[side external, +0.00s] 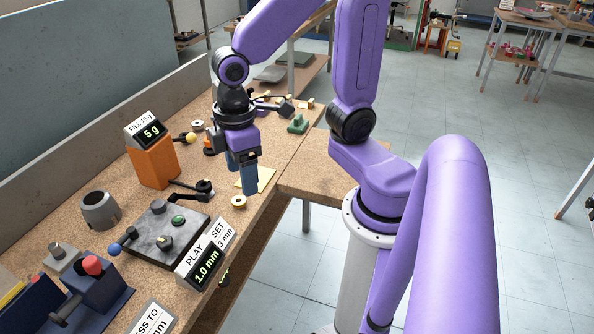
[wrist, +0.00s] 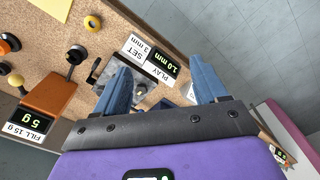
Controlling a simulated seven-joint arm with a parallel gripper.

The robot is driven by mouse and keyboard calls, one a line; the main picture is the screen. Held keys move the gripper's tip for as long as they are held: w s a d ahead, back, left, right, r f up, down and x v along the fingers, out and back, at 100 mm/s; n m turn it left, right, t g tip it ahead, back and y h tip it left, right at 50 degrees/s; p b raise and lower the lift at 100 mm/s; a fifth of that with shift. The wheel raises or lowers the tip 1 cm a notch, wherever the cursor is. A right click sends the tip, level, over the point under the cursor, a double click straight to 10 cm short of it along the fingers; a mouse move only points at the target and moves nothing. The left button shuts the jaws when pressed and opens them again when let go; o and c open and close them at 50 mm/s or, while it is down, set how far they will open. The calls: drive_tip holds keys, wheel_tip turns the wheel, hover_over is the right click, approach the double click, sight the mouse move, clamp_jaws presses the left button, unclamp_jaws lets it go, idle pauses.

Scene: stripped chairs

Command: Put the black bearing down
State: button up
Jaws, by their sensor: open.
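My gripper (side external: 241,181) is open above the bench, near its front edge. Its blue fingers stand apart in the wrist view (wrist: 161,65), with nothing held between them. I cannot pick out the black bearing for certain. A black round part (side external: 204,187) with a dark arm sits on the bench left of my gripper; it also shows in the wrist view (wrist: 76,54). A pale brass ring (side external: 239,202) lies flat just below my fingertips in the side view, and apart from the fingers in the wrist view (wrist: 92,22).
A grey plate fixture (side external: 150,236) with knobs and a "1.0 mm" display (side external: 206,267) stands front left. An orange scale box (side external: 153,162) reads 5 g. A grey collar (side external: 100,210) is at the left. A yellow sheet (side external: 266,181) lies behind my fingers.

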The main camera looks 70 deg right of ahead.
drive_tip(key=s+d+n, duration=0.2)
drive_tip(key=s, duration=0.8)
drive_tip(key=shift+s+r+n, duration=0.15)
drive_tip(key=shift+r+n, duration=0.15)
drive_tip(key=shift+r, duration=0.05)
